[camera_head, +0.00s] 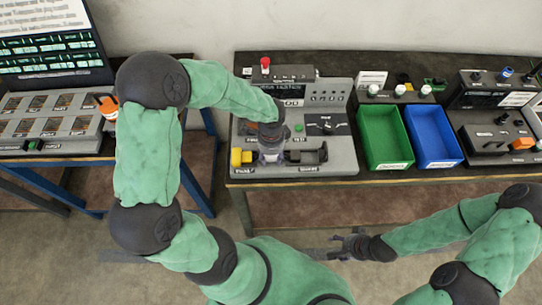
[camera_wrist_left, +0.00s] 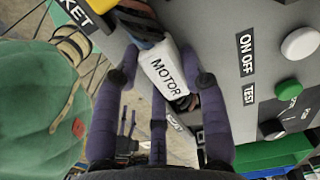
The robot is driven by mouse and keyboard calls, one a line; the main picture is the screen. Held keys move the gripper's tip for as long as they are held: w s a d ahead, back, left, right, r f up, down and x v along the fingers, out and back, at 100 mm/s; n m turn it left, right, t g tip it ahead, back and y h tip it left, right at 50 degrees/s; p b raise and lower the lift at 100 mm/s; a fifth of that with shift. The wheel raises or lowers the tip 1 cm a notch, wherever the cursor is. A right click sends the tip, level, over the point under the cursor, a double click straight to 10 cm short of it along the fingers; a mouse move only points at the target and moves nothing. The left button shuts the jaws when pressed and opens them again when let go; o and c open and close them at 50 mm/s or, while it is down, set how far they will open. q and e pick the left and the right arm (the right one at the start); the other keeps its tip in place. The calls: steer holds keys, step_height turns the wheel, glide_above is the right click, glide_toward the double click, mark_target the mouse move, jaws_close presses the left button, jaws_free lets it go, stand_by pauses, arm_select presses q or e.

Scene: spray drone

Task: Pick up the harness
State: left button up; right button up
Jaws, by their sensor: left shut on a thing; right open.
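My left gripper (camera_head: 272,155) is low over the grey test station on the middle table. In the left wrist view its purple fingers (camera_wrist_left: 160,82) are shut around a white piece labelled MOTOR, with coloured strands at its upper end. This piece appears to be the harness (camera_wrist_left: 166,68). The gripper hides it in the head view, and I cannot tell whether it still touches the station. My right gripper (camera_head: 350,245) is open and empty, in front of the table over the floor.
The test station (camera_head: 345,150) has a red button (camera_head: 265,64), a yellow block (camera_head: 241,157) and a black bracket (camera_head: 309,155). A green bin (camera_head: 386,138) and a blue bin (camera_head: 433,137) stand to its right. More equipment fills the right end. A left table holds a panel (camera_head: 45,125).

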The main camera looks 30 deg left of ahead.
arm_select(q)
step_height(320, 180, up, 10)
steer(key=p, duration=0.2)
steer(key=shift+p, duration=0.3)
steer(key=shift+w, duration=0.1)
